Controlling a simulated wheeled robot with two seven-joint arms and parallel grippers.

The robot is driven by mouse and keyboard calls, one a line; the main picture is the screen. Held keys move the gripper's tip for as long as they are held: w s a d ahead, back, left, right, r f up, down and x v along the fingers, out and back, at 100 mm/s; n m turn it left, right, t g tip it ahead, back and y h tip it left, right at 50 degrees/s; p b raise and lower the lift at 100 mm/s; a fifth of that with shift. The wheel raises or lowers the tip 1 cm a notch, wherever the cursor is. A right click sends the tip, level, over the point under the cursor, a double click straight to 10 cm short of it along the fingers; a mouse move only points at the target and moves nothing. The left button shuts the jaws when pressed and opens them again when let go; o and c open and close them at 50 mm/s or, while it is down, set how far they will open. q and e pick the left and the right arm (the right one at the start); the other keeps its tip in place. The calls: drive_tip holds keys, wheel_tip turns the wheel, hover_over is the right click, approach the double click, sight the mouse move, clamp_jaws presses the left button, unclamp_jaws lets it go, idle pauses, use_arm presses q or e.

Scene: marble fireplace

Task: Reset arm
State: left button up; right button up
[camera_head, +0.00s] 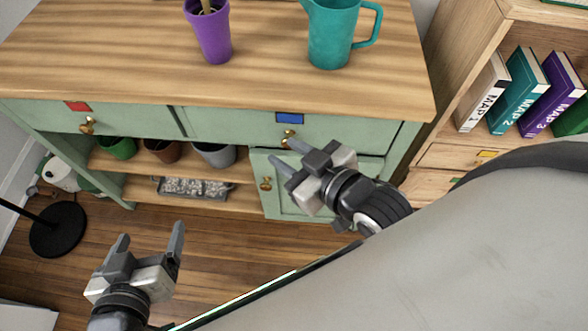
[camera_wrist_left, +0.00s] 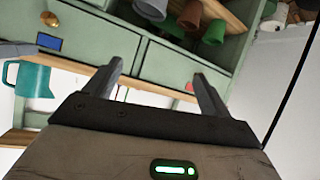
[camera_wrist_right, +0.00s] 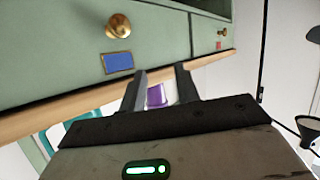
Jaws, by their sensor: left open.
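My left gripper (camera_head: 150,232) is open and empty, low at the left in the head view, in front of the green cabinet and over the wooden floor. Its two spread fingers (camera_wrist_left: 156,72) also show in the left wrist view. My right gripper (camera_head: 283,151) is in front of the cabinet, just below the blue-labelled drawer (camera_head: 340,130), its fingertips close to the brass knob (camera_head: 289,133) in the head view. Whether it touches the knob cannot be told there. The right wrist view shows its fingers (camera_wrist_right: 160,70) apart with nothing between them.
On the wooden cabinet top (camera_head: 120,55) stand a purple cup (camera_head: 212,38) and a teal pitcher (camera_head: 332,38). Below are a red-labelled drawer (camera_head: 130,122), shelves with pots (camera_head: 215,155) and a door. A bookshelf (camera_head: 520,25) with map books stands right. A black lamp base (camera_head: 58,230) is left.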

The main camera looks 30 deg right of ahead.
use_arm(q)
drive_tip(key=shift+s+f, duration=0.1)
use_arm(e)
drive_tip(key=s+f+m+g, duration=0.1)
drive_tip(key=s+f+m, duration=0.1)
drive_tip(key=f, duration=0.1)
drive_tip(key=shift+s+a+g, duration=0.35)
drive_tip(key=shift+s+g, duration=0.05)
use_arm(q)
drive_tip(key=r+p, duration=0.1)
drive_tip(key=p, duration=0.2)
drive_tip(key=r+p, duration=0.1)
drive_tip(key=p, duration=0.2)
drive_tip(key=r+p, duration=0.2)
drive_tip(key=p, duration=0.1)
drive_tip(key=shift+a+g, duration=0.35)
drive_tip(key=shift+g, duration=0.05)
use_arm(e)
drive_tip(key=r, duration=0.4)
drive_tip(key=shift+d+g, duration=0.35)
drive_tip(key=shift+g, duration=0.05)
drive_tip(key=shift+f, duration=0.1)
